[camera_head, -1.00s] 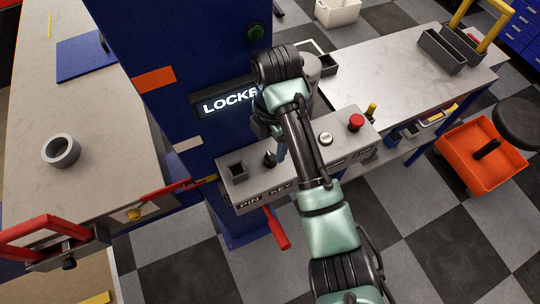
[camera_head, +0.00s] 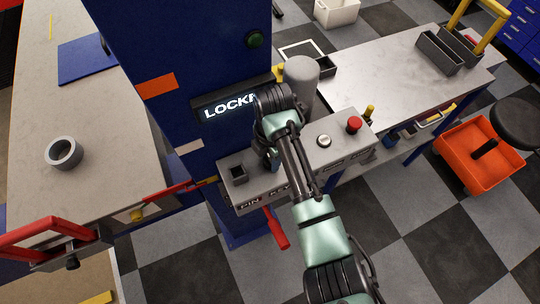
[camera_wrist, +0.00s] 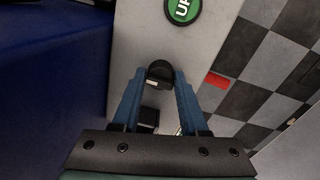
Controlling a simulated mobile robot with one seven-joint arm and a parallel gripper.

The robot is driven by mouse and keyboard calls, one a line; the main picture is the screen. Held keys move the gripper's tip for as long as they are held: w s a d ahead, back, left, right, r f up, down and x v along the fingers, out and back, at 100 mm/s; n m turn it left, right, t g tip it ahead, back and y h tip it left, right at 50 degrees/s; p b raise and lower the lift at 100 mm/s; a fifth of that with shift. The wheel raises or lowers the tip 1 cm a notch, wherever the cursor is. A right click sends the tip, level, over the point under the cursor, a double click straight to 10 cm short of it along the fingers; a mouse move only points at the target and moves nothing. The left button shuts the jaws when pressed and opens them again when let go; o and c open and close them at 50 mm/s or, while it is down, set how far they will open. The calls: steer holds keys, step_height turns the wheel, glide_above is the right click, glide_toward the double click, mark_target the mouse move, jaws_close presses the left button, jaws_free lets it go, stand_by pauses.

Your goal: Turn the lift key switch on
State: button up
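The lift key switch shows in the wrist view as a dark round knob (camera_wrist: 160,72) on the pale control panel (camera_wrist: 135,50). My gripper (camera_wrist: 160,80) has its two blue fingers on either side of this knob, with narrow gaps; firm contact is not visible. In the head view my gripper (camera_head: 274,163) is over the left half of the control panel (camera_head: 345,150) and hides the key switch. A lit display (camera_head: 228,106) above the panel reads "LOCK…", its end covered by my arm.
A green UP button (camera_wrist: 183,10) is near the knob. A square pin socket (camera_head: 238,173) is left of my gripper. A white button (camera_head: 324,141) and a red mushroom button (camera_head: 354,125) are to the right. A red lever (camera_head: 277,228) hangs below. A grey cylinder (camera_head: 301,80) stands behind.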

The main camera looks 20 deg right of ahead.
jaws_close()
steer(key=shift+m, duration=0.3)
steer(key=m+p, duration=0.2)
steer(key=m, duration=0.3)
steer(key=shift+p, duration=0.35)
steer(key=m+p, duration=0.1)
steer(key=m, duration=0.5)
steer(key=shift+h, duration=0.3)
steer(key=shift+f+m, duration=0.1)
steer(key=shift+m, duration=0.2)
steer(key=o, duration=0.7)
jaws_free()
steer(key=shift+c, duration=0.2)
